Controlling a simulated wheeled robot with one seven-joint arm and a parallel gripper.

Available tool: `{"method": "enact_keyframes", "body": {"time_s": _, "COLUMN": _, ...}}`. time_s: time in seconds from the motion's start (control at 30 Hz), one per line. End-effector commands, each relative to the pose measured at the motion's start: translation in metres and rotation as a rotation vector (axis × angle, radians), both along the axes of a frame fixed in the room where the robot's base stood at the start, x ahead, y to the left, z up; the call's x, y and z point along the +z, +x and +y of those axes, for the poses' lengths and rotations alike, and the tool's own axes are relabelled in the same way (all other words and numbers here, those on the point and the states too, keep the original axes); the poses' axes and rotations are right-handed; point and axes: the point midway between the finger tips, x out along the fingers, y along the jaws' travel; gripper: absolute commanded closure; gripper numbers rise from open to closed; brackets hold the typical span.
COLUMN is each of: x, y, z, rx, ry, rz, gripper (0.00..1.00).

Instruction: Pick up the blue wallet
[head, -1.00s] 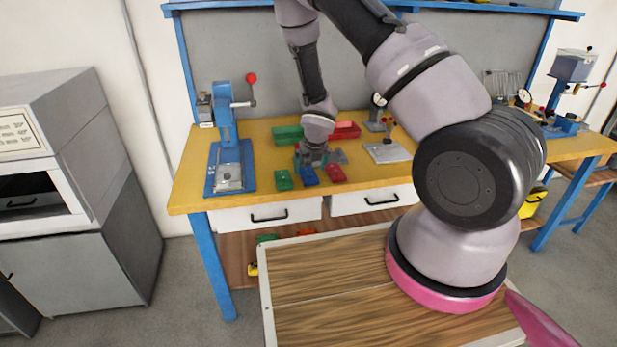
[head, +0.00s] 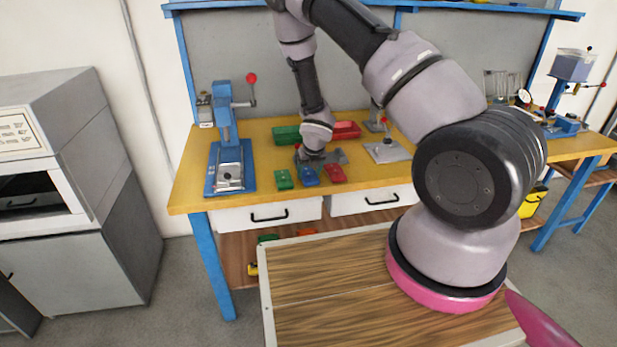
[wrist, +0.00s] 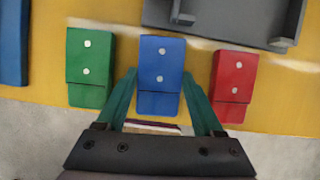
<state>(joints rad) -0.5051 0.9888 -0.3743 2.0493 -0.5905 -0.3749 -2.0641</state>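The blue wallet (wrist: 160,76) lies flat on the yellow bench, with two pale snaps, in the middle of the wrist view. In the head view the blue wallet (head: 309,175) sits between a green and a red one, just in front of my gripper. My gripper (wrist: 160,84) is open, its two teal fingers at either side of the blue wallet's near half. In the wrist view the fingers look close to the wallet's edges; I cannot tell whether they touch it or how high they are. In the head view the fingertips are hard to see.
A green wallet (wrist: 90,68) lies close on the left and a red wallet (wrist: 234,86) close on the right. A grey fixture (wrist: 225,15) stands behind. Green bin (head: 286,135) and red bin (head: 346,130) are at the back. A blue press (head: 228,150) stands at left.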

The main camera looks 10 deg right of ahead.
Motion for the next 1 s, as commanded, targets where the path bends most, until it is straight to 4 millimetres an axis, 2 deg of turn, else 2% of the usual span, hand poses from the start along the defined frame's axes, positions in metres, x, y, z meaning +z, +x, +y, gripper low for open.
{"method": "enact_keyframes", "body": {"time_s": 0.03, "x": 0.0, "y": 0.0, "z": 0.0, "rx": 0.0, "ry": 0.0, "rz": 0.0, "gripper": 0.57}}
{"method": "enact_keyframes", "body": {"time_s": 0.1, "x": 0.0, "y": 0.0, "z": 0.0, "rx": 0.0, "ry": 0.0, "rz": 0.0, "gripper": 0.84}}
{"method": "enact_keyframes", "body": {"time_s": 0.13, "x": 0.0, "y": 0.0, "z": 0.0, "rx": 0.0, "ry": 0.0, "rz": 0.0, "gripper": 0.86}}
{"method": "enact_keyframes", "body": {"time_s": 0.37, "x": 0.001, "y": 0.0, "z": 0.0, "rx": -0.001, "ry": 0.0, "rz": 0.0, "gripper": 0.86}}
{"method": "enact_keyframes", "body": {"time_s": 0.53, "x": 0.011, "y": 0.0, "z": 0.0, "rx": -0.001, "ry": 0.001, "rz": -0.001, "gripper": 0.86}}
{"method": "enact_keyframes", "body": {"time_s": 0.9, "x": 0.079, "y": 0.001, "z": 0.0, "rx": -0.002, "ry": 0.003, "rz": -0.004, "gripper": 0.86}}
{"method": "enact_keyframes", "body": {"time_s": 1.0, "x": 0.092, "y": 0.0, "z": 0.0, "rx": -0.002, "ry": 0.003, "rz": -0.001, "gripper": 0.86}}
